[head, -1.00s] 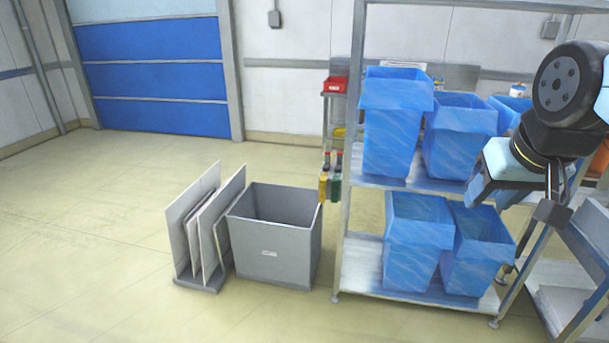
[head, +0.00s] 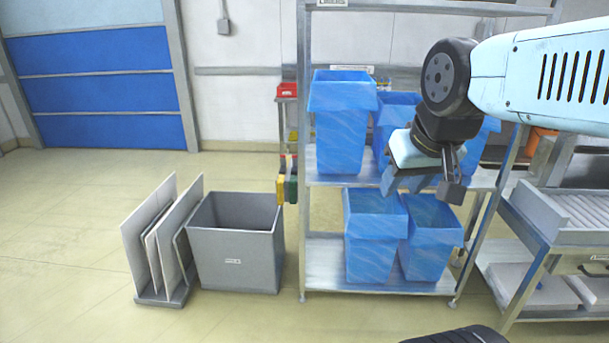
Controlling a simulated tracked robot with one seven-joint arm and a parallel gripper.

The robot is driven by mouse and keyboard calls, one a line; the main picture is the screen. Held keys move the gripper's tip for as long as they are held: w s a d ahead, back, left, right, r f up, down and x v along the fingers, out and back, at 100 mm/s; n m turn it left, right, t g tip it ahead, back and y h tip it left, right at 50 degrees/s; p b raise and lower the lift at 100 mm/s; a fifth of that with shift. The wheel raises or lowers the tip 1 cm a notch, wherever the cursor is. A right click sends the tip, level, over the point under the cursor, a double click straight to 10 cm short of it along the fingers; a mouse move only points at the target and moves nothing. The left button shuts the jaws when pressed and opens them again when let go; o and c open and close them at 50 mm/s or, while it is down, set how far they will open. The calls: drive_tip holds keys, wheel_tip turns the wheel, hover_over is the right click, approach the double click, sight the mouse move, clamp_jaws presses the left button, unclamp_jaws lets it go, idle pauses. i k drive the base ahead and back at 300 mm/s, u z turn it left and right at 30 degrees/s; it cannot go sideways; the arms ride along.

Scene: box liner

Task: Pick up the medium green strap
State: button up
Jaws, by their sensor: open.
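A small dark green item (head: 291,189), which may be the green strap, hangs at the left post of the shelf rack. A yellow item (head: 281,190) hangs beside it. Both are too small to tell their shape or size class. My gripper (head: 420,184) is open, with nothing seen between its fingers. It is in front of the rack's right half, well to the right of the green item and apart from it.
The rack (head: 303,240) holds several blue lined bins (head: 340,138) on two levels. A grey box (head: 236,245) and upright panels (head: 150,240) stand on the floor at left. A roller table (head: 575,215) is at right.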

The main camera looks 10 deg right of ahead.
sight(293, 178)
drive_tip(key=k, duration=0.9)
drive_tip(key=u, duration=0.2)
drive_tip(key=i, duration=1.2)
drive_tip(key=u, duration=0.5)
drive_tip(key=i, duration=1.9)
drive_tip(key=z, duration=0.1)
